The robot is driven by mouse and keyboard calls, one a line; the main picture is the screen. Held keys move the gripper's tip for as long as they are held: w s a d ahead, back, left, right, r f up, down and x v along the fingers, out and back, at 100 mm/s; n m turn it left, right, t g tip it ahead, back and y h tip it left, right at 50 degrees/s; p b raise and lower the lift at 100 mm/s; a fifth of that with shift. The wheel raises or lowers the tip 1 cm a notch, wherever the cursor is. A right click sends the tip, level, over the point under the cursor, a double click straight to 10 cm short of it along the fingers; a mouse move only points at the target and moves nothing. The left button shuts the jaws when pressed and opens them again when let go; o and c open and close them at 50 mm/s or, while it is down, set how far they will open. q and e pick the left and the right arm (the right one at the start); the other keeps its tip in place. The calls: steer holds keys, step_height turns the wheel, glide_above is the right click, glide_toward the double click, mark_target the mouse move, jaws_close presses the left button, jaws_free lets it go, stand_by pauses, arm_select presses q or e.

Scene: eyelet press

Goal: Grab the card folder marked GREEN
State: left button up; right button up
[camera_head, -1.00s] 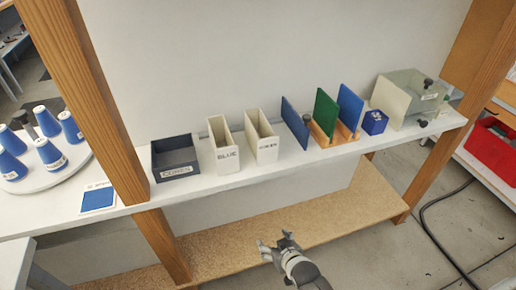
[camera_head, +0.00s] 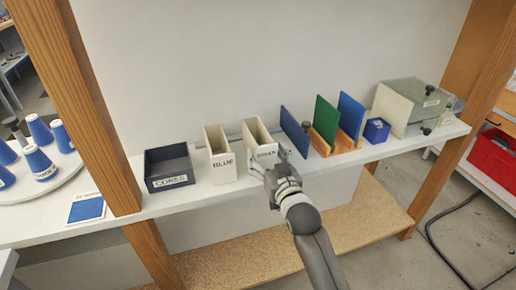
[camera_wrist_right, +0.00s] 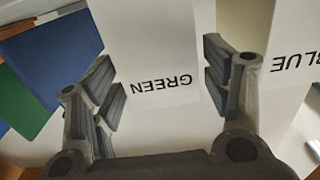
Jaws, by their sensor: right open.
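The white card folder marked GREEN (camera_head: 262,143) stands upright on the shelf, right of the white folder marked BLUE (camera_head: 221,165). My right gripper (camera_head: 276,166) is at the front of the GREEN folder and covers its lower part in the head view. In the right wrist view the open fingers of my right gripper (camera_wrist_right: 163,88) lie on either side of the GREEN folder (camera_wrist_right: 160,45), whose label reads upside down. The right-hand finger is in the space towards the BLUE folder (camera_wrist_right: 294,65). I cannot tell whether the fingers touch the folder. My left gripper is out of view.
A blue panel (camera_head: 295,132) and a wooden rack (camera_head: 335,146) with a green panel (camera_head: 325,120) stand to the right. A wooden post (camera_head: 95,110) crosses the shelf at left.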

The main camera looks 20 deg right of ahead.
steer(key=shift+w+a+f, duration=0.1)
steer(key=shift+w, duration=1.3)
steer(key=shift+w+f, duration=0.1)
steer(key=shift+w, duration=1.3)
steer(key=c, duration=0.8)
